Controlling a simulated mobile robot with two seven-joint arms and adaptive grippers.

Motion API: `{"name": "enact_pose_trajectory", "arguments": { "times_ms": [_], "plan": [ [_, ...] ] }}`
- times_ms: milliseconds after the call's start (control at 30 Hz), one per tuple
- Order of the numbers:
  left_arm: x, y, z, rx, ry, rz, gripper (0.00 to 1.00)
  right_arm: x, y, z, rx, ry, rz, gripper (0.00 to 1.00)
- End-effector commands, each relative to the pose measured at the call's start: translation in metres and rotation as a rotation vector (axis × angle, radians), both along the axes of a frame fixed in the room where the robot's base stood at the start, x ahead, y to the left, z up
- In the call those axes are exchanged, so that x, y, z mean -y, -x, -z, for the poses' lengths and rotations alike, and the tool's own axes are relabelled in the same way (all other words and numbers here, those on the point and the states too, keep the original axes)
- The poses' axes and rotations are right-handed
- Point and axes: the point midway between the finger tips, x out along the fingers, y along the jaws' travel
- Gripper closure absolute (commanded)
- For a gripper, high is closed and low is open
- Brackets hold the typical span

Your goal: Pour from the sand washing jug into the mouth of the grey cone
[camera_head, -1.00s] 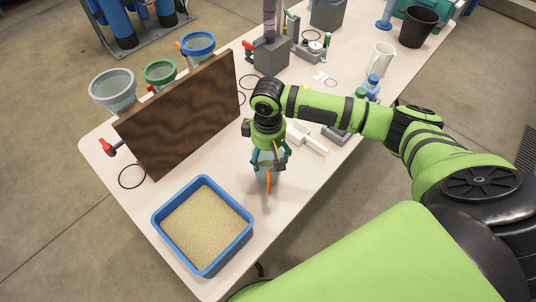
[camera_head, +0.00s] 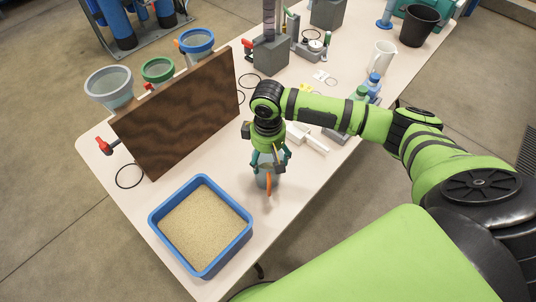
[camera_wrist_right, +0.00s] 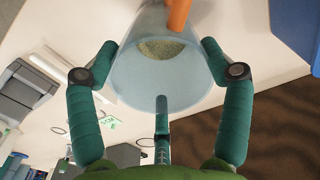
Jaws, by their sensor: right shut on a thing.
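The sand washing jug (camera_head: 264,183) is a clear, bluish vessel with an orange handle. My right gripper (camera_head: 268,163) is shut around it, over the near part of the table. The right wrist view shows the jug (camera_wrist_right: 150,85) between the fingers of the gripper (camera_wrist_right: 161,62), with some sand inside. I cannot tell whether its base touches the table. The grey cone (camera_head: 110,84) is the leftmost of three cones, at the table's far left edge, behind a brown board; its mouth faces up. The gripper is well to the right of it. My left gripper is not in view.
The tall brown wood-grain board (camera_head: 182,112) stands between the jug and the cones. Green (camera_head: 158,70) and blue (camera_head: 197,40) cones stand beside the grey one. A blue tray of sand (camera_head: 152,222) is at the near left. Bare table lies between tray and board.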

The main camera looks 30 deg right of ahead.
Motion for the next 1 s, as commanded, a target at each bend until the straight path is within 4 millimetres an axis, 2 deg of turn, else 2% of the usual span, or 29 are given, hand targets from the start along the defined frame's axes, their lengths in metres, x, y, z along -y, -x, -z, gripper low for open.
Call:
{"name": "enact_pose_trajectory", "arguments": {
  "times_ms": [333, 367, 400, 800, 867, 1000],
  "plan": [
    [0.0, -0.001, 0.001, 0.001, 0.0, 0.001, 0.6, -0.001, 0.0, 0.007, 0.002, -0.002, 0.0, 0.79],
    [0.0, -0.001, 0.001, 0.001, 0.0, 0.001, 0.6, -0.001, 0.0, 0.006, 0.002, -0.002, 0.0, 0.09],
    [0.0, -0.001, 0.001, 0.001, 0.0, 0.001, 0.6, -0.001, 0.0, 0.006, 0.002, -0.002, 0.0, 0.0],
    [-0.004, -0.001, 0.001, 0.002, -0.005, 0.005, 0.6, 0.0, 0.0, 0.005, 0.0, 0.0, 0.0, 0.0],
    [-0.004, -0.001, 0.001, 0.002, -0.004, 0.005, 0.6, 0.0, 0.0, 0.001, 0.001, 0.0, 0.0, 0.0],
    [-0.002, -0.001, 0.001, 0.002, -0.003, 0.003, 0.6, 0.0, -0.001, -0.021, 0.005, -0.002, 0.0, 0.0]
  ]
}}
